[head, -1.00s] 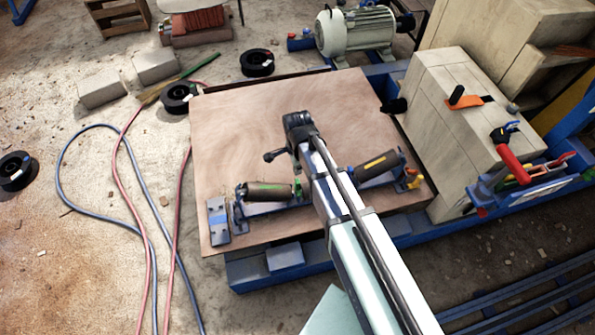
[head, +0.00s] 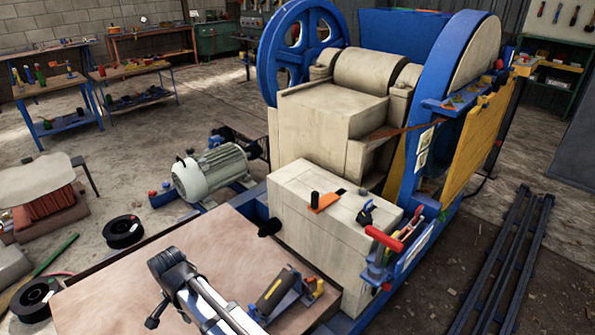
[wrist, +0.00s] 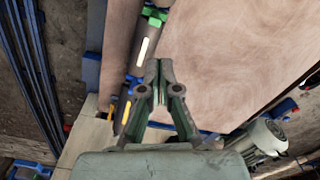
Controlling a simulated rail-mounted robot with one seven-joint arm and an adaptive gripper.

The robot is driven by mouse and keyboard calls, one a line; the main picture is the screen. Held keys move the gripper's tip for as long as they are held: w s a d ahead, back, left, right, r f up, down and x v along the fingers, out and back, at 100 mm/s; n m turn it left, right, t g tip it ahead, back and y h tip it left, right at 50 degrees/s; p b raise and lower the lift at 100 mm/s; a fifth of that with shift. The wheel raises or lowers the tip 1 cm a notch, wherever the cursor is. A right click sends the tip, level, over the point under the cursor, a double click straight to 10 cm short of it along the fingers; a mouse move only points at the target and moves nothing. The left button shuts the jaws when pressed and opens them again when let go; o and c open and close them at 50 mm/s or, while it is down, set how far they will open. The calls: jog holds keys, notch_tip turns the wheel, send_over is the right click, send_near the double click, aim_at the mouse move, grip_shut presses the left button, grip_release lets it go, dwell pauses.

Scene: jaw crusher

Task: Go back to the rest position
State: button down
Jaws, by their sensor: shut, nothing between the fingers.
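My gripper (wrist: 158,68) is shut and empty in the wrist view, its fingertips together over the edge of the wooden board. In the head view my arm (head: 205,300) reaches in from the bottom over the brown board (head: 115,285). A dark cylinder with a yellow stripe (head: 272,292) sits in a blue holder to the right of the arm.
A pale block housing (head: 310,225) with a red-handled lever (head: 384,238) stands right of the board. The jaw crusher with its blue flywheel (head: 268,60) rises behind. An electric motor (head: 212,172) is at the board's far side. Blue rails (head: 500,265) lie on the right floor.

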jog(key=s+d+f+n+g+h+p, duration=0.1)
jog(key=d+f+n, duration=0.2)
jog(key=d+f, duration=0.45)
jog(key=s+d+f+n+p, duration=0.15)
jog(key=d+f, duration=0.25)
jog(key=d, duration=0.7)
jog(key=d+f+n+g+h+p, duration=0.1)
jog(key=d+f+n, duration=0.2)
jog(key=d+f, duration=0.45)
jog(key=s+d+f+m+g+p, duration=0.2)
jog(key=s+d, duration=0.8)
jog(key=d, duration=0.2)
jog(key=s+d+f+m+g+y+p, duration=0.1)
jog(key=s+d+f+m+g+p, duration=0.1)
jog(key=s+d, duration=0.8)
jog(key=d+g, duration=0.1)
jog(key=d, duration=0.1)
jog(key=shift+s+d+f+y, duration=0.25)
jog(key=shift+d+f+y, duration=0.05)
jog(key=shift+d+f, duration=0.1)
